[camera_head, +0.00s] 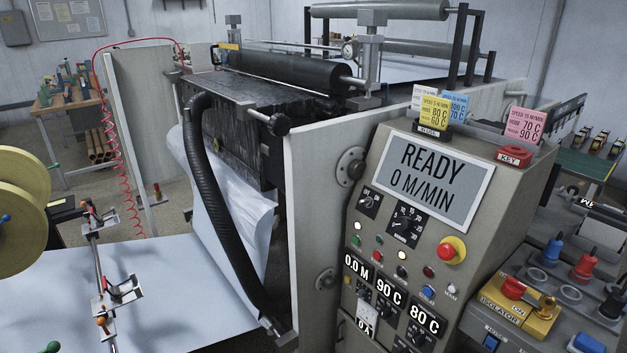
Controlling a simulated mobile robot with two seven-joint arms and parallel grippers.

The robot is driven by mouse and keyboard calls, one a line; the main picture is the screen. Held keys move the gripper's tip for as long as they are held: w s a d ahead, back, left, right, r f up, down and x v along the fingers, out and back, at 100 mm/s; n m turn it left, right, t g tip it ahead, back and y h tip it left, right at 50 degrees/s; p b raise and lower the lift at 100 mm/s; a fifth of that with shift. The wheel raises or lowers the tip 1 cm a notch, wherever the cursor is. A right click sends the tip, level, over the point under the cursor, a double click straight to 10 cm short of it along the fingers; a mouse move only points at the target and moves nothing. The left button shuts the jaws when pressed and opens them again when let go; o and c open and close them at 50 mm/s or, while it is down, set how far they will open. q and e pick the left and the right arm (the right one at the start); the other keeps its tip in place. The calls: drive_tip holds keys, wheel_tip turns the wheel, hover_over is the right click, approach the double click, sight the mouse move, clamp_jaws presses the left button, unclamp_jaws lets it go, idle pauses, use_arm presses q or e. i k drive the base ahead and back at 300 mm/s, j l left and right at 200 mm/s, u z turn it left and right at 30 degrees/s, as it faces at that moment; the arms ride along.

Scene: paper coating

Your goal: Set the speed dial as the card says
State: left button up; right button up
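The control panel (378,248) stands at right centre. Its larger dial (404,228), with a numbered scale up to about 20 and small M/MIN lettering, sits below the screen (434,182), which reads READY 0 M/MIN. The dial's pointer is too small to read surely. A smaller dial (369,203) is at its upper left. On top of the panel, a yellow card (436,113) stands in a black holder. White (417,96), blue (459,106) and pink (525,123) cards stand near it. Their speed figures are too small to read surely. Neither gripper is in view.
A red-and-yellow stop button (452,250) and a red KEY block (514,155) are close to the screen. A yellow isolator box (518,305) is at lower right. A black hose (217,200) and white web (150,300) lie left of the panel.

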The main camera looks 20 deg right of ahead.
sight(404, 223)
drive_tip(key=i+l+z, duration=0.1)
drive_tip(key=z, duration=1.35)
